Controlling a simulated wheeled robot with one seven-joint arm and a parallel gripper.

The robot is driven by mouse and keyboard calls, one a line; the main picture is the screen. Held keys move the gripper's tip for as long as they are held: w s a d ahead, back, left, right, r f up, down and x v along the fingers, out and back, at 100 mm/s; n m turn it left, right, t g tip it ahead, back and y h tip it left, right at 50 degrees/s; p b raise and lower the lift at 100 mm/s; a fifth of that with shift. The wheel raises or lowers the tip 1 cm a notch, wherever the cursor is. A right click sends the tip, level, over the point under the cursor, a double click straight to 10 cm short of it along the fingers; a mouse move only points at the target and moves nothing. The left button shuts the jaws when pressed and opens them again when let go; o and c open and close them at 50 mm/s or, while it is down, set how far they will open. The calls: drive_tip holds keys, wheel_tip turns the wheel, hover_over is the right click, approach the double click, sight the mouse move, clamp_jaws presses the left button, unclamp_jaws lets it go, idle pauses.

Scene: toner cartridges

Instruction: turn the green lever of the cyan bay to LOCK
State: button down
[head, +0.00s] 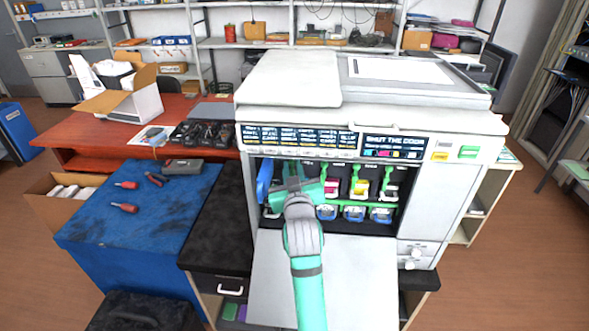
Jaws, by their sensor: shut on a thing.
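The printer (440,190) stands with its front door (345,270) folded down and its row of cartridge bays open. My teal arm reaches over the door, and my gripper (293,178) is inside the left half of the bay row. It is shut on what seems to be the green lever of the bay in front of it. My gripper and wrist hide that lever and most of that bay, so I cannot tell the lever's angle.
A blue upright part (264,181) stands at the left edge of the opening, close to my gripper. Blue round fittings (353,213) line the bottom of the bays. A blue-topped table (140,215) with red-handled tools and a dark cabinet (215,225) stand left of the printer.

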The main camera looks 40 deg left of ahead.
drive_tip(key=shift+a, duration=0.1)
drive_tip(key=c, duration=1.9)
unclamp_jaws()
drive_tip(key=shift+c, duration=0.2)
drive_tip(key=shift+d, duration=0.25)
drive_tip(key=v, duration=1)
drive_tip(key=shift+s, duration=0.25)
drive_tip(key=shift+d, duration=0.15)
